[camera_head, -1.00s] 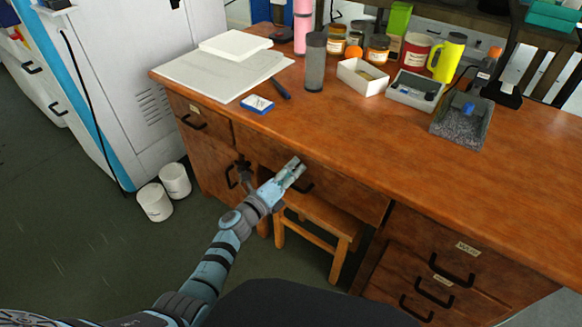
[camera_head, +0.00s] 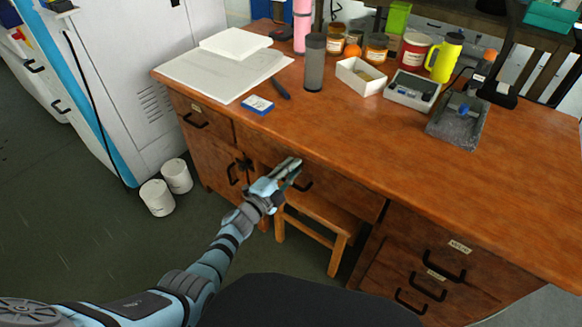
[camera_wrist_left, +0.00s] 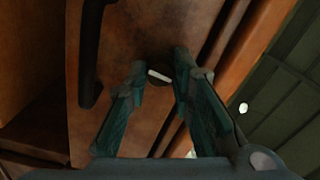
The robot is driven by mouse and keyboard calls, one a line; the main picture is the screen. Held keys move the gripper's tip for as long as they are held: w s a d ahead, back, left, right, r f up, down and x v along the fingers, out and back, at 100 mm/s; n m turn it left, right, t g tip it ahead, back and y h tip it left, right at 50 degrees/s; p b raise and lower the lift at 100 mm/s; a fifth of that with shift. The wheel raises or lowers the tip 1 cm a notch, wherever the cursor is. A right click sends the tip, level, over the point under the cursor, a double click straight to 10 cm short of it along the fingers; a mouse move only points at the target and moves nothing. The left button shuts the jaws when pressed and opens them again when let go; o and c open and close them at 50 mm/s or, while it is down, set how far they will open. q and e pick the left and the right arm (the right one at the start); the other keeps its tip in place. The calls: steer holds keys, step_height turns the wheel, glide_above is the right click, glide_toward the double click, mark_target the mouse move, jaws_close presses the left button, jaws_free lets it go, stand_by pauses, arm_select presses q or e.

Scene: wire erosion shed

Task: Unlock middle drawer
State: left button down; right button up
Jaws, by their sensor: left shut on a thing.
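The middle drawer (camera_head: 340,186) is the wide front under the middle of the wooden desk. It looks closed. Its dark handle (camera_head: 302,185) shows just right of my left gripper (camera_head: 292,167), and in the left wrist view the handle (camera_wrist_left: 91,50) is left of the fingers. My left gripper is at the drawer front, below the desk top's edge. In the left wrist view its fingers (camera_wrist_left: 161,66) are shut on a small pale metal piece (camera_wrist_left: 159,76), which looks like a key at the drawer's lock. How far it sits in the lock is hidden. My right gripper is out of view.
A wooden stool (camera_head: 325,222) stands under the middle drawer. Left and right drawers with dark handles (camera_head: 443,268) flank the knee space. Jars, a white box (camera_head: 360,78) and papers (camera_head: 220,72) lie on the desk. Two white tubs (camera_head: 157,198) stand on the floor.

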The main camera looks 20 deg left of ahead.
arm_select(q)
steer(key=shift+n, duration=0.7)
steer(key=c, duration=1.4)
jaws_free()
steer(key=v, duration=1.2)
steer(key=shift+n, duration=0.3)
